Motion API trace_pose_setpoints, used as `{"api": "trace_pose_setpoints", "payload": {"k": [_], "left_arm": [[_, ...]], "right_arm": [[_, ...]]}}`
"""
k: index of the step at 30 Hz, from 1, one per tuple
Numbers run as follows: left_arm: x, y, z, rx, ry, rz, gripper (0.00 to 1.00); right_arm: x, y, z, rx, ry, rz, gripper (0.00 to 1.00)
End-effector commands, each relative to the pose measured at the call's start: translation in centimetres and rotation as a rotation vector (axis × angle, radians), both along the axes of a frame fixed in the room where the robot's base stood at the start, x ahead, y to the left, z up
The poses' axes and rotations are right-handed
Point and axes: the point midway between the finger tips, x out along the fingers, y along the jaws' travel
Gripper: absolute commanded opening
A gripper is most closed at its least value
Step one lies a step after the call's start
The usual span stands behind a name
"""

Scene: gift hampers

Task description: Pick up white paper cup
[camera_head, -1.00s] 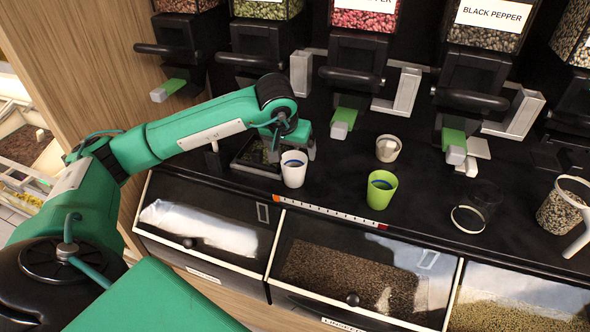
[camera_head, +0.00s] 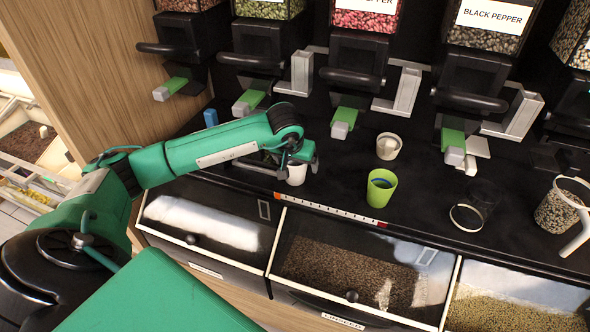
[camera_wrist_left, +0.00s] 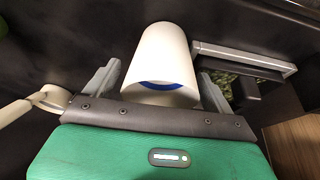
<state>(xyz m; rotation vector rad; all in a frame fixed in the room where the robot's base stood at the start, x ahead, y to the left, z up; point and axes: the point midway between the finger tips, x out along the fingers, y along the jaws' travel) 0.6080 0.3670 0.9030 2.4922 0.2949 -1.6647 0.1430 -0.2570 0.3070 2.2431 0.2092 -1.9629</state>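The white paper cup (camera_head: 297,174) stands upright on the black counter near its front edge, partly hidden by my left gripper (camera_head: 300,153) in the head view. In the left wrist view the cup (camera_wrist_left: 162,48) sits between the two grey fingers of my left gripper (camera_wrist_left: 158,85), and a blue inside shows at its mouth. The fingers are apart, with a gap visible on the left side; the right finger is close to the cup, and I cannot tell if it touches. My right gripper is not in view.
A green cup (camera_head: 381,188) stands to the right, with a small pale cup (camera_head: 388,147) behind it. A clear container (camera_head: 476,207) and a grain-filled jar (camera_head: 558,212) are further right. Dispensers with green levers (camera_head: 344,122) line the back. A blue object (camera_head: 210,117) is at left.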

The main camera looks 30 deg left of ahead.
Motion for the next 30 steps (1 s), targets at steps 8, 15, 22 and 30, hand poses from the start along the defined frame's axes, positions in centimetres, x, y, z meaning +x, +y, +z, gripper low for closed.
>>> {"api": "trace_pose_setpoints", "payload": {"k": [8,15,22,30], "left_arm": [[0.0,0.0,0.0,0.0,0.0,0.0,0.43],[0.0,0.0,0.1,0.0,0.0,0.0,0.43],[0.1,0.0,0.7,-0.001,-0.002,0.001,0.43],[0.1,0.0,3.7,0.001,-0.005,0.001,0.43]], "right_arm": [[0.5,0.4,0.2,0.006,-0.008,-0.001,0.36],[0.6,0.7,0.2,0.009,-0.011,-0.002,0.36],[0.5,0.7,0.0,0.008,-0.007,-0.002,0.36],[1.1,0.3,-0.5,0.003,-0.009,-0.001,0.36]]}}
